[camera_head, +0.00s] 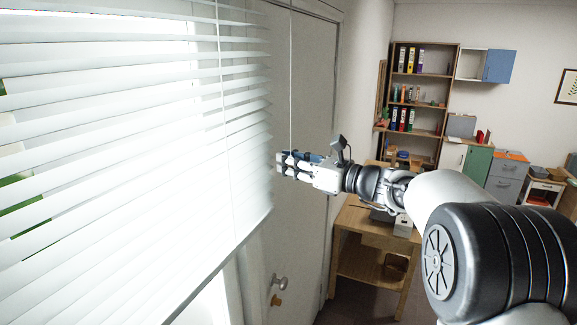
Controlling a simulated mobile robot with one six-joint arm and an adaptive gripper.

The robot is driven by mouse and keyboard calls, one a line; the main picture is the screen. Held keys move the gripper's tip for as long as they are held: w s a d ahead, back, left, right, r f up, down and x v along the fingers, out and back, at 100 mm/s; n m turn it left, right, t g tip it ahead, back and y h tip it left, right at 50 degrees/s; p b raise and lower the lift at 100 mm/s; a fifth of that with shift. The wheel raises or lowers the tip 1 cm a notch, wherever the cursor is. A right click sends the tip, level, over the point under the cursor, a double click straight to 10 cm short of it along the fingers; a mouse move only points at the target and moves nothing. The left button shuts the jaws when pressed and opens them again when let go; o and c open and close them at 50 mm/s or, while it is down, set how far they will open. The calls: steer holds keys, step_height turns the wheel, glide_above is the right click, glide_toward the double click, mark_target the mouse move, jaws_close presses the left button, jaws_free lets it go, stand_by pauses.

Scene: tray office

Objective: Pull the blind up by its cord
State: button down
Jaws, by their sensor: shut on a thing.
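The white slatted blind (130,140) hangs over the window at the left, with its slats spread down to a lower edge that slants across the bottom of the view. A thin cord (290,85) comes down from the top, just right of the blind, to my gripper (283,163). My gripper points left and is shut on the cord, level with the blind's middle slats. The grip itself is small in the view, and no cord end shows below the fingers.
A white door (303,110) with a round knob stands behind my gripper. A wooden table (372,235) is below my arm. A bookshelf (423,75) with binders, a blue-doored wall cabinet (499,66) and grey drawers (507,170) stand farther back.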

steer(key=shift+d+r, duration=0.1)
steer(key=shift+r, duration=0.2)
steer(key=c, duration=1.9)
jaws_free()
steer(key=shift+o, duration=1.2)
steer(key=shift+s+d, duration=0.15)
steer(key=shift+d, duration=0.1)
steer(key=shift+o, duration=0.9)
steer(key=shift+a+f, duration=0.1)
steer(key=shift+a, duration=0.1)
steer(key=shift+d, duration=0.1)
steer(key=v, duration=1.2)
